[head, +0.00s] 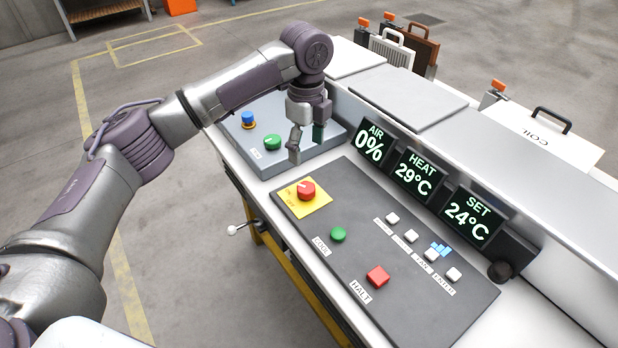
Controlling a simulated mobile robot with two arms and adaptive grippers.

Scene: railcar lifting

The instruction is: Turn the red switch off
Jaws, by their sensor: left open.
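The red switch (306,190) is a round red rotary knob on a yellow plate (293,203) with small ON and OFF marks. It sits at the upper left corner of the dark control panel (450,306). My left gripper (306,150) is open and points down, above and behind the switch, near the gap between the two panels. It appears apart from the switch, and its fingers hold nothing. Which mark the knob points to is too small to tell. My right gripper is not in view.
Displays (418,173) read AIR 0%, HEAT 29°C, SET 24°C. A grey panel (256,163) holds blue and green buttons. A lever (233,230) sticks out at the bench's left side.

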